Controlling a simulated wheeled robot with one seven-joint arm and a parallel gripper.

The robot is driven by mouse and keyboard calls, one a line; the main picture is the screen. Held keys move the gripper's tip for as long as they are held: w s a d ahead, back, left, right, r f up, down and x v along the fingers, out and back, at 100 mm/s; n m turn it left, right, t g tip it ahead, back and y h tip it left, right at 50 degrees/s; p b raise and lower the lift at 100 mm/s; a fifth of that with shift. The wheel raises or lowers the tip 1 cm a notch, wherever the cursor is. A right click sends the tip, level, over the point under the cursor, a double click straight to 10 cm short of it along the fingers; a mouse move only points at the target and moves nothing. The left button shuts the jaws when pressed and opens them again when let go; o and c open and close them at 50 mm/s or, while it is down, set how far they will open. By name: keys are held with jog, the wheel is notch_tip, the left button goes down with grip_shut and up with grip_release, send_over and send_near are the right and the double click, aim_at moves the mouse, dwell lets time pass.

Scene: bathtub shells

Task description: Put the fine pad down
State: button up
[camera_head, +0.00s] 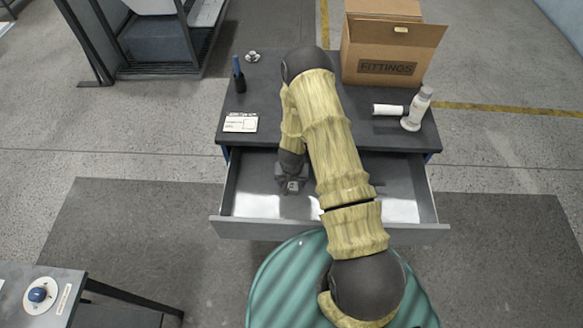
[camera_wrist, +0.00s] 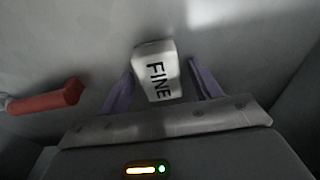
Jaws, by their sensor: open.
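The fine pad (camera_wrist: 156,72) is a small white block marked "FINE" in the wrist view. It lies between the two spread fingers of my gripper (camera_wrist: 160,78), with a gap on each side. The pad appears to rest on the grey drawer floor. In the head view my gripper (camera_head: 291,186) reaches down into the left part of the open drawer (camera_head: 330,232). The pad cannot be made out there.
A red cylindrical thing (camera_wrist: 45,97) lies left of the pad in the wrist view. On the desktop (camera_head: 270,95) stand a fittings box (camera_head: 388,68), a white bottle (camera_head: 417,108), a white roll (camera_head: 389,109), a card (camera_head: 240,122) and a blue-topped dark item (camera_head: 239,75).

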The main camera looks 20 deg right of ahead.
notch_tip(320, 180, up, 17)
jog(key=s+b, duration=0.1)
jog(key=s, duration=0.1)
jog(key=shift+s+a+f+b, duration=0.15)
jog(key=shift+a+b, duration=0.2)
jog(key=shift+a, duration=0.1)
dwell(0.5)
notch_tip(320, 180, up, 12)
jog(key=n, duration=0.2)
send_over(291, 188)
jog(key=s, duration=0.5)
jog(key=s+r+n+t, duration=0.1)
jog(key=s+r, duration=0.5)
jog(key=s, duration=0.1)
jog(key=shift+s+d+r+n, duration=0.2)
jog(key=shift+d+n, duration=0.1)
jog(key=shift+d, duration=0.15)
jog(key=shift+w, duration=0.1)
